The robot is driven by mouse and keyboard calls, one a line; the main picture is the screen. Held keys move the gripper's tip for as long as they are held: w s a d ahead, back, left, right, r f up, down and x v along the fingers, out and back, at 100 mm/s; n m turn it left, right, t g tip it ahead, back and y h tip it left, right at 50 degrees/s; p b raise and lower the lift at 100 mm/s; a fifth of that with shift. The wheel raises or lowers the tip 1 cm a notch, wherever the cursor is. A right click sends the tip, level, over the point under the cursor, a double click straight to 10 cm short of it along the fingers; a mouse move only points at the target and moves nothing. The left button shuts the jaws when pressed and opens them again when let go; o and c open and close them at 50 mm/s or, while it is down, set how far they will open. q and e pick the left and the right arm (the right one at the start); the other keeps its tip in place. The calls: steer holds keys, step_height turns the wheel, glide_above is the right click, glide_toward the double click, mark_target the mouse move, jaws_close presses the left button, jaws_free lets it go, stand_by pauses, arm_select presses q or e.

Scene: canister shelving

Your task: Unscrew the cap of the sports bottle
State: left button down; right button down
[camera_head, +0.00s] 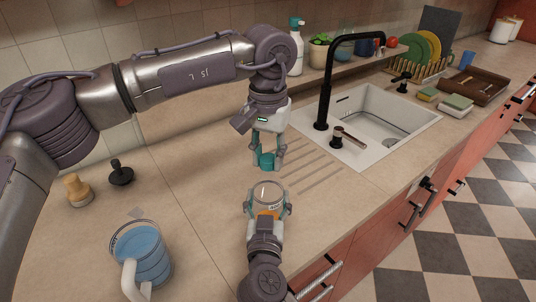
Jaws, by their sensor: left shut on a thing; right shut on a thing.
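The sports bottle (269,194) is a clear body with an open-looking round top and a hint of orange lower down, in the lower middle of the head view. My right gripper (268,209) comes from the bottom and is shut around the bottle. The teal cap (266,161) is above the bottle in the picture, with a strip of counter visible between them, so they are apart. My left gripper (268,152) points down and is shut on the cap. The bottle's lower part is hidden by my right gripper.
A pitcher (142,254) with blue contents stands at lower left, near a wooden stamp-like item (77,191) and a black one (121,174). The sink (385,120) with a black tap (327,85) lies right. Counter (190,180) left of the grippers is clear.

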arm_select(q)
steer(key=n, duration=1.4)
steer(key=shift+n, duration=0.3)
steer(key=n, duration=2.1)
steer(key=shift+r, duration=0.1)
steer(key=n, duration=0.4)
steer(key=shift+n, duration=0.4)
steer(key=n, duration=0.4)
steer(key=shift+n, duration=0.4)
steer(key=n, duration=0.6)
steer(key=shift+n, duration=0.4)
